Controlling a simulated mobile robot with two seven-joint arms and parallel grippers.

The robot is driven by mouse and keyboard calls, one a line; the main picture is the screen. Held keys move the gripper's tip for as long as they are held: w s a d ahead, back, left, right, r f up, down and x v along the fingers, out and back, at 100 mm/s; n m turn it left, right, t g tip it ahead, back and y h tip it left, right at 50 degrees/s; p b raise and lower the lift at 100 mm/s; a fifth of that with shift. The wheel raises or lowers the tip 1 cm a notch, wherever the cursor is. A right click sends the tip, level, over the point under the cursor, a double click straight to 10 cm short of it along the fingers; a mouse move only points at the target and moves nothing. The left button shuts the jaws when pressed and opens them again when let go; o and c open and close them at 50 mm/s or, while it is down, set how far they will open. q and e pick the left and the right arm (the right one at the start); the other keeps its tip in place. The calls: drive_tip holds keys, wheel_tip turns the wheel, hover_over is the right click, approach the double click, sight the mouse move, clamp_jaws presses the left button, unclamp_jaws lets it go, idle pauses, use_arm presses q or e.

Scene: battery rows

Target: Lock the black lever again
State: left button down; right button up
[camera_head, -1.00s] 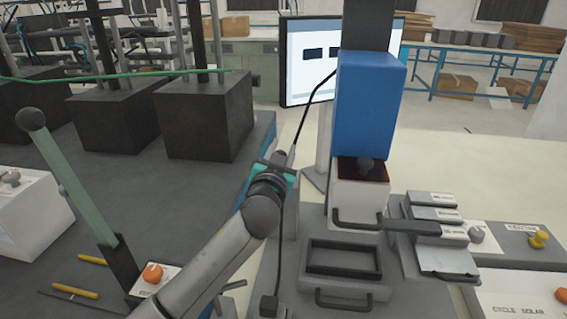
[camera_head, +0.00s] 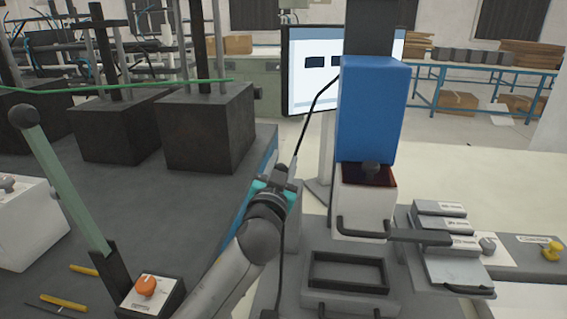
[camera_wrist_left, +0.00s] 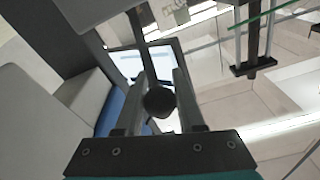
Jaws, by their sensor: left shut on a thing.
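My left gripper (camera_head: 282,182) is left of the blue press (camera_head: 372,110) in the head view, pointing away towards the monitor. In the left wrist view its two fingers (camera_wrist_left: 160,84) are closed around a round black knob (camera_wrist_left: 158,102). A dark bar (camera_wrist_left: 146,28) shows beyond the knob; I take knob and bar to be the black lever, but cannot see how they join. In the head view the gripper hides the knob. Whether the lever is locked cannot be told. My right gripper is not in view.
A dark rectangular tray (camera_head: 311,284) lies in front of the press. Grey stepped blocks (camera_head: 452,264) stand at right. A green lever (camera_head: 62,180) with a black ball stands at left. A black cable (camera_head: 302,135) runs up beside the monitor (camera_head: 308,95).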

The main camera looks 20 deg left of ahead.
use_arm(q)
drive_tip(key=c, duration=0.9)
unclamp_jaws()
drive_tip(key=shift+c, duration=0.2)
drive_tip(key=o, duration=0.3)
drive_tip(key=shift+s+r, duration=0.1)
drive_tip(key=shift+s, duration=0.1)
drive_tip(key=shift+o, duration=0.6)
drive_tip(key=shift+w, duration=0.1)
drive_tip(key=shift+d, duration=0.1)
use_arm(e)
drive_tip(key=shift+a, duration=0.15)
use_arm(q)
drive_tip(key=shift+s+d, duration=0.1)
drive_tip(key=shift+s, duration=0.4)
drive_tip(key=v, duration=1.4)
drive_tip(key=shift+s, duration=0.2)
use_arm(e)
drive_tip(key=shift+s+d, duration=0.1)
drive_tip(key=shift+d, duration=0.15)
